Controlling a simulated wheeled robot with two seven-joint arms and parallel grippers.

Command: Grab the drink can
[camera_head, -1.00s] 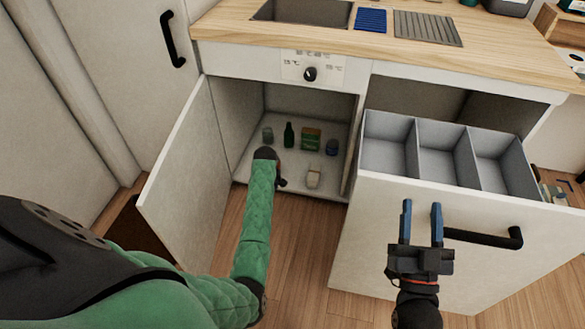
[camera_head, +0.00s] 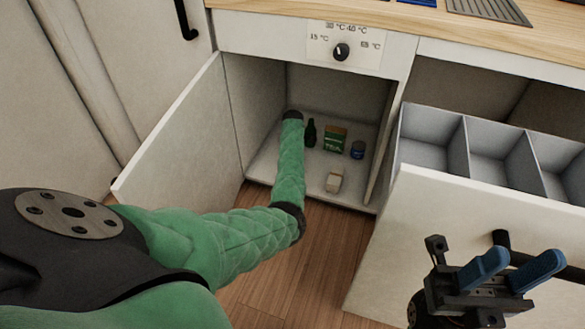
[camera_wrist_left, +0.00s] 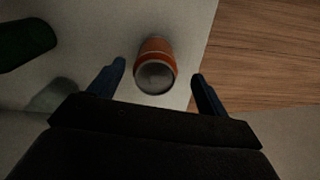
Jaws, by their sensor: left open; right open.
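The drink can (camera_wrist_left: 155,50), orange-red with a grey end, is on the pale cabinet floor in the left wrist view. Its grey end faces the camera. My left gripper (camera_wrist_left: 160,68) is open, with one blue finger on each side of the can and a visible gap on both sides. I cannot tell how far the can is beyond the fingertips. My right gripper (camera_head: 522,262) is open and empty in front of the drawer.
The cabinet door (camera_head: 180,140) stands open on the left. An open drawer (camera_head: 480,215) with grey compartments is on the right.

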